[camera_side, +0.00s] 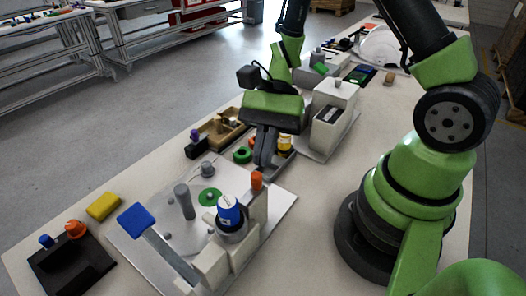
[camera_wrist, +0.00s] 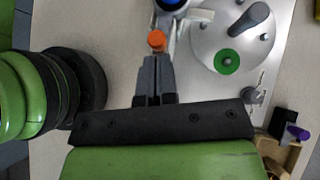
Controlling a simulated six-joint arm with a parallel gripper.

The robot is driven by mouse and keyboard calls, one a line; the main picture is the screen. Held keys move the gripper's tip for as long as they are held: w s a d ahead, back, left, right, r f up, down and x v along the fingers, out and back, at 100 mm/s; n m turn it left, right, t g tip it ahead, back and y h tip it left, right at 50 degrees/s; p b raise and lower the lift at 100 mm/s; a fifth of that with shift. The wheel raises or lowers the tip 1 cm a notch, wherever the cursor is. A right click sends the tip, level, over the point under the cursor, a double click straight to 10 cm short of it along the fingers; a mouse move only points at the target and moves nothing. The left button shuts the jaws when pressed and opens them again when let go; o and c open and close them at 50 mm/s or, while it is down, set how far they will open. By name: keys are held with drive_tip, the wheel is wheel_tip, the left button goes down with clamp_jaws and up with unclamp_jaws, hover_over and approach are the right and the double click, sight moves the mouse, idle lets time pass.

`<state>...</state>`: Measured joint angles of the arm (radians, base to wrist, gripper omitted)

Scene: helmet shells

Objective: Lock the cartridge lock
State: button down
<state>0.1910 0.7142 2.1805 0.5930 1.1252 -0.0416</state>
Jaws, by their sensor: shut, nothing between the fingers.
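A blue and white cartridge (camera_side: 229,212) stands upright in a holder on the light fixture plate (camera_side: 283,203). Beside it an orange knob (camera_side: 257,181) tops a pale upright block (camera_side: 258,208); I cannot tell for sure whether this is the cartridge lock. A lever with a blue paddle end (camera_side: 137,220) slants up at the plate's left. My gripper (camera_side: 262,165) is shut and empty, pointing down above the plate's far edge. In the wrist view the closed fingertips (camera_wrist: 155,60) are just short of the orange knob (camera_wrist: 156,41) in the picture; contact is unclear. The cartridge (camera_wrist: 172,4) is cut off at the top.
A grey post (camera_side: 184,201) and green disc (camera_side: 210,196) stand on the plate. A yellow block (camera_side: 103,206) and black base (camera_side: 72,270) lie at left. A wooden tray (camera_side: 222,131) and a white box station (camera_side: 334,112) are behind the gripper.

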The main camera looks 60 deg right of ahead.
sight(254, 175)
drive_tip(key=shift+s+a, duration=0.1)
drive_tip(key=shift+a, duration=0.2)
drive_tip(key=shift+s+a, duration=0.2)
drive_tip(key=shift+a, duration=1.05)
drive_tip(key=shift+w+d, duration=0.15)
drive_tip(key=shift+d, duration=0.3)
drive_tip(key=w+d+f+v, duration=0.1)
drive_tip(key=f+v, duration=0.1)
drive_tip(key=v, duration=1.1)
drive_tip(key=shift+d, duration=0.3)
